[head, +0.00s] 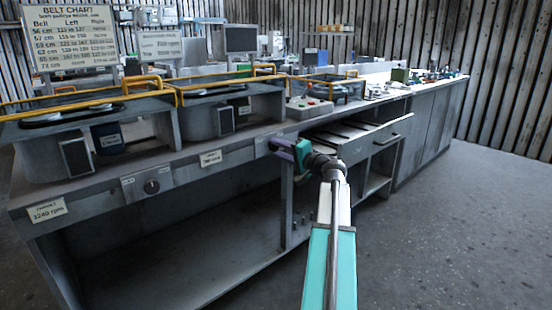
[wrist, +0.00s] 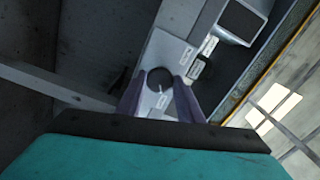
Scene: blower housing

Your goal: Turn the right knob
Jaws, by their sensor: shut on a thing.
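The right knob (wrist: 160,77) is a dark round dial on a pale plate, seen in the wrist view between my finger tips. My gripper (wrist: 160,88) is shut on it, one purple finger on each side. In the head view my gripper (head: 279,145) reaches the bench's front edge, and it hides the right knob there. The left knob (head: 151,186) is a dark dial on a light plate further left along the same front edge.
The long grey bench (head: 100,188) carries blower housings with yellow rails (head: 225,78). A white label (head: 210,158) lies between the knobs. An open drawer (head: 352,146) juts out just right of my gripper. A belt chart (head: 74,38) stands at back left. The floor at right is clear.

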